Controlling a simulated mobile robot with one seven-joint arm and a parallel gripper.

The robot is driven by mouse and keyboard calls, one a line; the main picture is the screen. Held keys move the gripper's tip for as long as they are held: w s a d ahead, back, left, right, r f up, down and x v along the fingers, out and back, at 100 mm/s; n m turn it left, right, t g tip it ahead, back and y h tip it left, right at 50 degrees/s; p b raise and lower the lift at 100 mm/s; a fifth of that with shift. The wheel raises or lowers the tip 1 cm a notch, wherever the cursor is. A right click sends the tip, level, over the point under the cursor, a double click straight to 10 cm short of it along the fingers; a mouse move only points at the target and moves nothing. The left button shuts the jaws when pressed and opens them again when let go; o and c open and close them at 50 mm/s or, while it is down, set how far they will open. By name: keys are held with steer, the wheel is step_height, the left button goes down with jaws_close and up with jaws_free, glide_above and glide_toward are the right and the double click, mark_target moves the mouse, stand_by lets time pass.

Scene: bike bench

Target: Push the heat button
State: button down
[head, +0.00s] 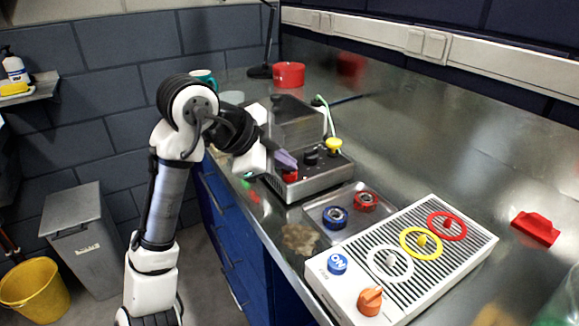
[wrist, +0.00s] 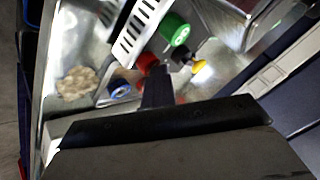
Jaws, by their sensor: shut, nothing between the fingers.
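My gripper (head: 286,160) is shut and empty, its tip close above a red knob (head: 290,175) on the front of the steel machine (head: 318,180). I cannot tell if they touch. A black knob (head: 311,157) and a yellow knob (head: 334,145) stand in the same row. In the wrist view my shut fingers (wrist: 156,88) point toward a red part (wrist: 147,62), a green round part with pale markings (wrist: 176,29) and a yellow part (wrist: 200,70). No heat label is readable, so I cannot tell which one is the heat button.
A tray (head: 312,216) with a blue ring (head: 335,217) and a red ring (head: 365,201) lies in front of the machine. A white slotted box (head: 440,262) has a blue ON button (head: 337,264) and an orange knob (head: 370,301). The right counter is mostly clear.

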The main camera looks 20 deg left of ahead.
mark_target(284, 173)
steer(key=shift+r+p, duration=2.55)
steer(key=shift+r, duration=0.5)
steer(key=shift+a, duration=0.15)
